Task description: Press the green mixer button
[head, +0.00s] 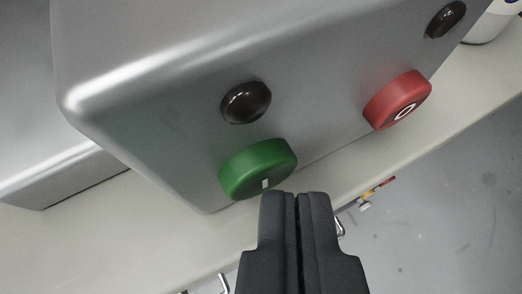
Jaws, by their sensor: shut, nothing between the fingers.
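The green mixer button (256,169) is a round cap with a small white bar mark, on the front of a grey metal mixer housing (190,90). My gripper (296,196) is shut and empty. Its fingertips appear just below and to the right of the green button in the picture. I cannot tell whether they touch it. A red button (398,100) with a white ring mark sits on the same face, to the right.
Dark round domes (246,103) sit above each button. The housing stands on a pale counter (225,240). Metal handles and a small red-tipped item (374,192) show below the counter edge. Grey floor (440,210) lies at the right. A white object (490,27) is at the top right.

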